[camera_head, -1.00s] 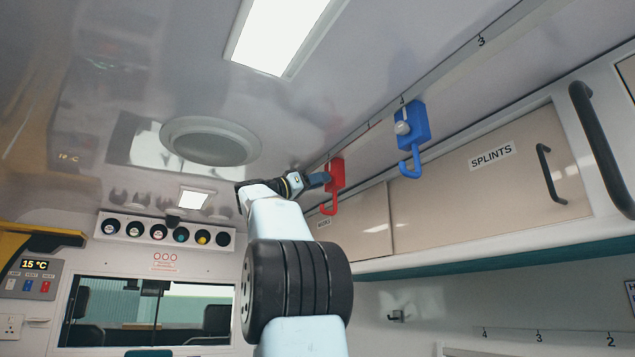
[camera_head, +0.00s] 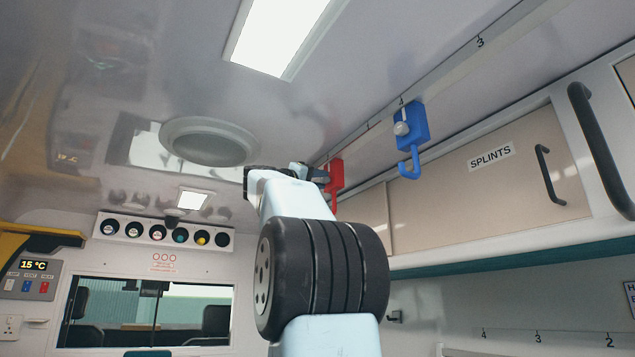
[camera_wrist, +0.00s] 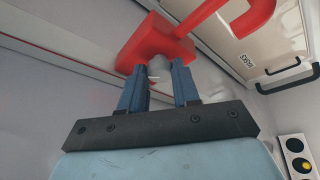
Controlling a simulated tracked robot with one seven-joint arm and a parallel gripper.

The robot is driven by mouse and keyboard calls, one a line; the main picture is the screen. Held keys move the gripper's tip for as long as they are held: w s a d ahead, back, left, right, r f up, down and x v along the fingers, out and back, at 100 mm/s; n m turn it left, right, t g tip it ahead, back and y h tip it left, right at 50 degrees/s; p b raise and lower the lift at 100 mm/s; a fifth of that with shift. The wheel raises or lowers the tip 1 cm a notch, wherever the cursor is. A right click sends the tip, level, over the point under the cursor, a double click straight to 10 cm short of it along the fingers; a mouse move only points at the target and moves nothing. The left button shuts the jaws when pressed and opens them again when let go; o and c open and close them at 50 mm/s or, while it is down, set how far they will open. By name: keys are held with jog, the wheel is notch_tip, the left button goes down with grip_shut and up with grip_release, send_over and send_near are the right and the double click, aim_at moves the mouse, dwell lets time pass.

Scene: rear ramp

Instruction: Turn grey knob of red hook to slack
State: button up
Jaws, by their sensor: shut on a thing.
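The red hook (camera_head: 336,175) hangs from the rail along the ceiling edge, left of the blue hook, partly hidden by my arm in the head view. In the wrist view the red hook (camera_wrist: 152,42) is close ahead, its curved end at upper right. My gripper (camera_wrist: 159,76) has its two blue fingers at the hook's body. A small part of the grey knob (camera_wrist: 153,72) shows between the fingertips, and the fingers are shut on it. In the head view my gripper (camera_head: 318,174) reaches the red hook from the left.
A blue hook (camera_head: 411,128) with a grey knob hangs on the same rail (camera_head: 450,65) to the right. Cupboards, one marked SPLINTS (camera_head: 490,180), run below the rail. A black handle (camera_head: 598,145) is at far right. A ceiling lamp (camera_head: 280,35) is above.

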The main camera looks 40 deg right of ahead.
jog(key=n+t, duration=0.1)
jog(key=n, duration=0.1)
jog(key=n+y, duration=0.1)
jog(key=n, duration=0.2)
jog(key=shift+s+r+n+t+y, duration=0.1)
jog(key=shift+n+t+y, duration=0.2)
jog(key=shift+t, duration=0.1)
jog(key=shift+n+y, duration=0.6)
jog(key=shift+n, duration=1.1)
jog(key=shift+n+t, duration=0.3)
jog(key=shift+t, duration=0.1)
jog(key=o, duration=0.8)
jog(key=shift+o, duration=1.3)
jog(key=shift+r, duration=0.1)
jog(key=shift+a, duration=0.1)
jog(key=s+a+f, duration=0.1)
jog(key=s+a, duration=0.1)
jog(key=a, duration=1.1)
jog(key=shift+a, duration=0.25)
